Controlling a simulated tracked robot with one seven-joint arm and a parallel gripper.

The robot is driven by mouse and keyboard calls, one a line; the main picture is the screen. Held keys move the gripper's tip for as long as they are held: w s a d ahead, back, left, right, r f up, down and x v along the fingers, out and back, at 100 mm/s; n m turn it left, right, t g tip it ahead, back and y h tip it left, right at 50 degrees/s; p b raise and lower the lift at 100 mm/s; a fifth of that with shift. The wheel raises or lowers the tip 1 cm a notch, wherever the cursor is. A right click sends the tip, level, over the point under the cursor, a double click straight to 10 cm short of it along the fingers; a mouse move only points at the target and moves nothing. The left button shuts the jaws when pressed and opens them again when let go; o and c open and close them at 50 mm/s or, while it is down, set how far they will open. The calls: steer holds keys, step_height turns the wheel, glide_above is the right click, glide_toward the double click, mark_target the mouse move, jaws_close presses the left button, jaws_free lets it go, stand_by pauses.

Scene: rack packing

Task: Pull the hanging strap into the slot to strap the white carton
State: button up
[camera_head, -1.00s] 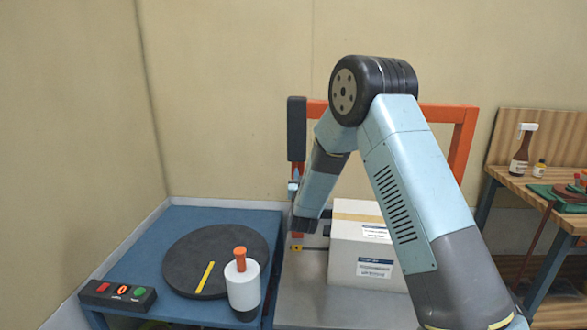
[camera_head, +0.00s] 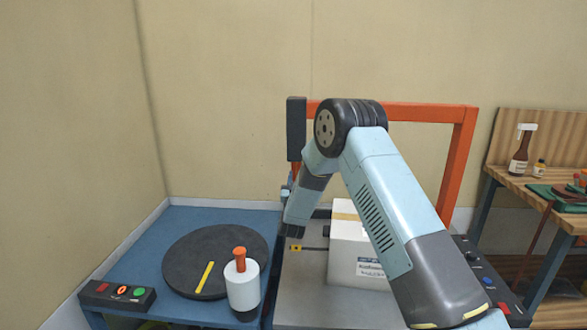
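The white carton (camera_head: 345,262), with a tan tape band on top and a printed label, sits on the grey machine top (camera_head: 300,300). The orange arch (camera_head: 463,170) of the strapping machine stands over it. My arm crosses in front of the carton and hides its right part. The dark end of my wrist (camera_head: 292,230) is left of the carton, near the arch's left post; my gripper's fingers cannot be made out there. I cannot make out the hanging strap. A small yellow-and-black marked fitting (camera_head: 297,247) lies low, left of the carton; I cannot tell whether it is the slot.
A blue table (camera_head: 200,215) at left holds a dark turntable (camera_head: 185,262), a white cylinder with an orange knob (camera_head: 243,285) and a button box (camera_head: 118,295). A control panel (camera_head: 485,275) is at right. A wooden bench (camera_head: 545,195) with bottles stands far right.

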steer(key=x, duration=0.6)
steer(key=shift+c, duration=0.3)
jaws_close()
stand_by(1.0)
